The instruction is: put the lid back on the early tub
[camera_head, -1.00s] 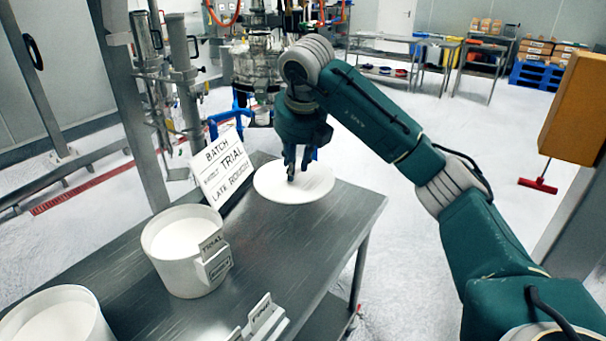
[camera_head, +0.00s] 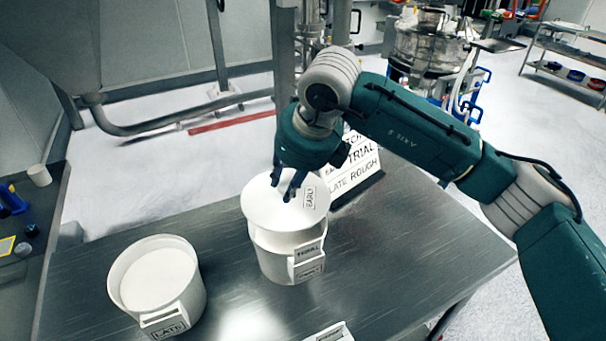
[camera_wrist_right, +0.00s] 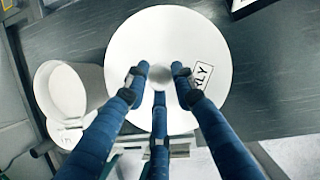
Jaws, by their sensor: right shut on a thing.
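My right gripper (camera_head: 288,190) is shut on the small knob of a round white lid (camera_head: 262,212). The lid carries a label reading EARLY. In the right wrist view the fingers (camera_wrist_right: 162,76) close around the knob, and the lid (camera_wrist_right: 165,30) fills the middle. In the head view the lid is over a white tub (camera_head: 275,262) with small label plates on its front. It covers most of the tub's mouth and looks slightly off-centre toward the back. I cannot tell whether it touches the rim. My left gripper is not in view.
An open white tub (camera_head: 190,297) labelled LATE, holding white powder, stands to the left. A batch sign (camera_head: 357,185) stands behind the covered tub. A small label holder (camera_head: 332,332) is at the front. The metal table (camera_head: 430,245) is clear to the right.

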